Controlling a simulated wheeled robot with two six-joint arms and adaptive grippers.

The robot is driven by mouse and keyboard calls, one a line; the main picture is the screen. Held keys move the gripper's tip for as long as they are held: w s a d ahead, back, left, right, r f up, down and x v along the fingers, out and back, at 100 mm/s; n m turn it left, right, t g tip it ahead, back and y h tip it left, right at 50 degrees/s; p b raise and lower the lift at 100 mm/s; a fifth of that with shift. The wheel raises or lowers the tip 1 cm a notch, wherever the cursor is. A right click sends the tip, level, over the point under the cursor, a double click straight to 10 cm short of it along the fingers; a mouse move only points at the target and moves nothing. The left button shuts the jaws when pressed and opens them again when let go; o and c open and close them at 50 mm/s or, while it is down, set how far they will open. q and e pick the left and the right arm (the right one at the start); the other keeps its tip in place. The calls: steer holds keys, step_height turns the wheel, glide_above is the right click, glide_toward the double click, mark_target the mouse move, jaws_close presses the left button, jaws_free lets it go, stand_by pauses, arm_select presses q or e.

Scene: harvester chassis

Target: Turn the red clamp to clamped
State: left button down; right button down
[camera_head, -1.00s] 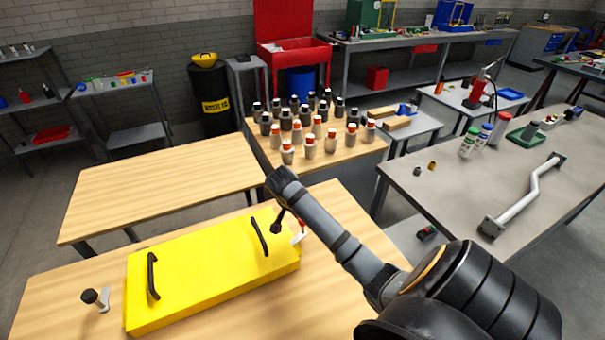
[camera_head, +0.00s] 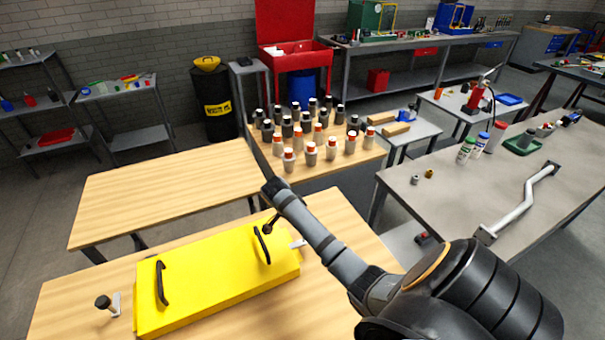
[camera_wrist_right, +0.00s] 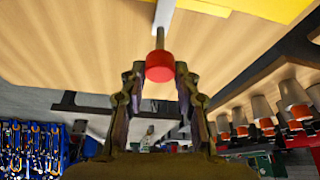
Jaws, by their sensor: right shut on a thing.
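In the right wrist view the red clamp's knob (camera_wrist_right: 160,66) sits on a grey stem between the fingertips of my right gripper (camera_wrist_right: 159,72), which is shut on it. The stem runs away from me towards a pale bracket at the edge of the yellow panel (camera_wrist_right: 286,8). In the head view my right gripper (camera_head: 270,226) is small and dark beside the yellow panel's right handle. The clamp's pale bracket (camera_head: 298,243) shows at the panel's right edge; its red knob is hidden there. My left gripper is not in view.
The yellow panel (camera_head: 215,277) with two black handles lies on a wooden table (camera_head: 338,217). A black-knobbed clamp (camera_head: 104,302) stands at its left. Several red- and black-topped pieces crowd a table behind. A grey bench (camera_head: 455,200) with a bent bar is at right.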

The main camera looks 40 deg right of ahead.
steer(key=c, duration=1)
jaws_free()
steer(key=a+r, duration=0.1)
steer(key=a, duration=0.3)
steer(key=w+a+r, duration=0.1)
steer(key=a+r, duration=0.1)
steer(key=a, duration=0.3)
steer(key=a+r, duration=0.1)
steer(key=a, duration=0.3)
steer(key=shift+w+a+r, duration=0.35)
